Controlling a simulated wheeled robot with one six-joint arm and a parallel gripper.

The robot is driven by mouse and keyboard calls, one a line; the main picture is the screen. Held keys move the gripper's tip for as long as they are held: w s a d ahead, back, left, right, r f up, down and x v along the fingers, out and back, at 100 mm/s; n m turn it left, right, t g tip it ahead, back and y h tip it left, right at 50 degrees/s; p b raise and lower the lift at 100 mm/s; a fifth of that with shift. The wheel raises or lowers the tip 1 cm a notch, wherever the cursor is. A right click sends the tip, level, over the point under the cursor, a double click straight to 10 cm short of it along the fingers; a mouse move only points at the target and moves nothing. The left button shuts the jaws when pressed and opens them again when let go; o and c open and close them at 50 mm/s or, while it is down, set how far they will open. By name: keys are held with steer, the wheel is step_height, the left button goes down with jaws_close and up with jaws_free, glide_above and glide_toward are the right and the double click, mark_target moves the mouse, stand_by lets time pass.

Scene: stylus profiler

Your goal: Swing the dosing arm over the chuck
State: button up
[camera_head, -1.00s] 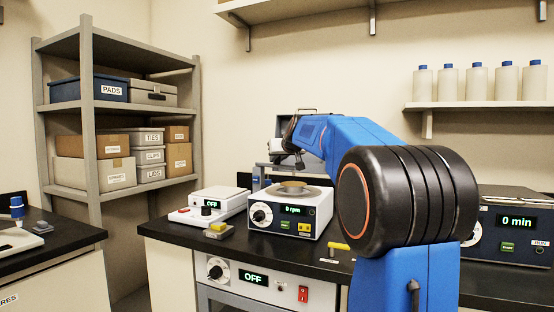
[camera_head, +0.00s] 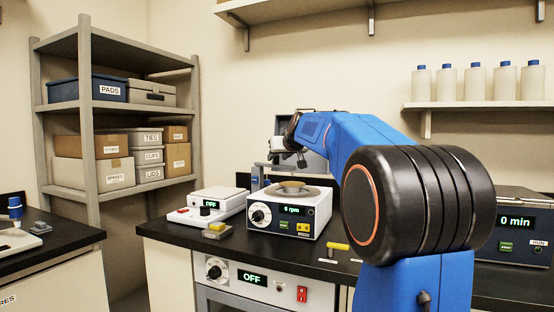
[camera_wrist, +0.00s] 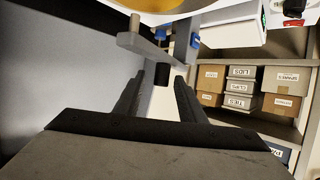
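The spin coater (camera_head: 290,212) reads "0 rpm". Its round bowl (camera_head: 291,190) sits on top; the chuck inside cannot be made out. The grey dosing arm (camera_head: 262,169) is at the bowl's back left, partly hidden by my arm. In the wrist view the dosing arm (camera_wrist: 146,50) is a grey bar near a blue post (camera_wrist: 194,42), with a dark cylindrical knob (camera_wrist: 162,74) on it. My gripper (camera_wrist: 158,80) is open. The knob appears between or just beyond its fingertips, with gaps on both sides. In the head view my gripper (camera_head: 291,153) is above the bowl's back edge.
A white device reading "OFF" (camera_head: 217,200) stands left of the coater. A small yellow-topped block (camera_head: 216,230) and a yellow-handled item (camera_head: 337,248) lie on the black bench (camera_head: 180,232). A "0 min" unit (camera_head: 516,225) stands right. Shelving (camera_head: 90,110) is at left.

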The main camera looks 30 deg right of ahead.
steer(key=v, duration=1.5)
steer(key=shift+f, duration=0.1)
steer(key=s+a+f+g+y, duration=0.2)
steer(key=s+a+f, duration=0.4)
steer(key=a+f, duration=0.5)
steer(key=s+a+f+n+g, duration=0.1)
steer(key=s+a+f, duration=0.3)
steer(key=s+f, duration=0.5)
steer(key=s+a+f+n+g, duration=0.1)
steer(key=s+a+f+g, duration=0.2)
steer(key=s+f, duration=0.6)
steer(key=s+a+f+g+y, duration=0.1)
steer(key=s+a+f, duration=0.5)
steer(key=f, duration=1)
steer(key=s+g, duration=0.1)
steer(key=s, duration=0.2)
steer(key=shift+a+n, duration=0.3)
steer(key=shift+n, duration=0.1)
